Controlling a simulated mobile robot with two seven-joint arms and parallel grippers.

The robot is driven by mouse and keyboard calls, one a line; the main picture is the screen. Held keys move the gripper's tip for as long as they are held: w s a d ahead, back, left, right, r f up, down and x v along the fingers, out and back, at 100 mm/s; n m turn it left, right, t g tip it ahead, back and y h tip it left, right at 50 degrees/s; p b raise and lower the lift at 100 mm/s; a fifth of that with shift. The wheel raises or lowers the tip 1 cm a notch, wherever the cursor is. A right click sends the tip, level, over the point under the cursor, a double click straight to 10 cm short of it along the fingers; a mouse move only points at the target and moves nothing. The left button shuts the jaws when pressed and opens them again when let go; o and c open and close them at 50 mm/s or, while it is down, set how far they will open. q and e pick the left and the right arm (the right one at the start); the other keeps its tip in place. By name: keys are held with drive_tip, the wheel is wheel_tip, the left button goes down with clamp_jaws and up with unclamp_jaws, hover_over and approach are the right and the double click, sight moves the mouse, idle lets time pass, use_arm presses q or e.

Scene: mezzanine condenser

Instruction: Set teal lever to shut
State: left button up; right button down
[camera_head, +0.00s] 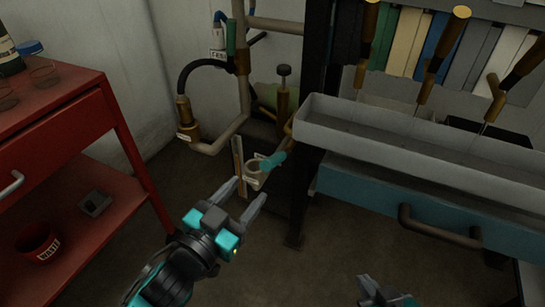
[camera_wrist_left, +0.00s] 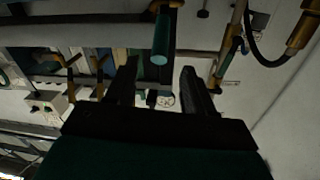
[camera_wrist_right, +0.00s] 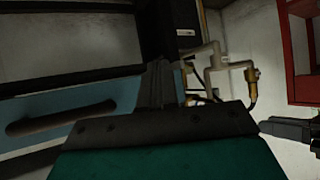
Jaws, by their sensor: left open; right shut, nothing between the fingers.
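A teal lever handle (camera_head: 273,160) sticks out at a slant by the low pipework, next to a round pale fitting (camera_head: 254,177). In the left wrist view the teal handle (camera_wrist_left: 161,40) appears end-on, above the gap between the fingers. My left gripper (camera_head: 247,191) is open and empty, just in front of and below the lever, apart from it. A second green-teal handle (camera_head: 231,38) stands upright higher on the pipes, with a white tag (camera_head: 218,56). My right gripper (camera_head: 374,288) is shut and empty at the lower edge of the head view.
A grey trough (camera_head: 390,140) and blue drawer front (camera_head: 380,195) with a bar handle flank the lever on the right. A dark post (camera_head: 308,190) stands close by. A red cart (camera_head: 85,110) is at left. Floor between is clear.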

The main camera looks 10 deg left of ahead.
sight(272, 161)
use_arm(q)
drive_tip(key=b+x, duration=0.1)
drive_tip(key=x, duration=1)
drive_tip(key=shift+s, duration=0.1)
clamp_jaws()
idle(0.3)
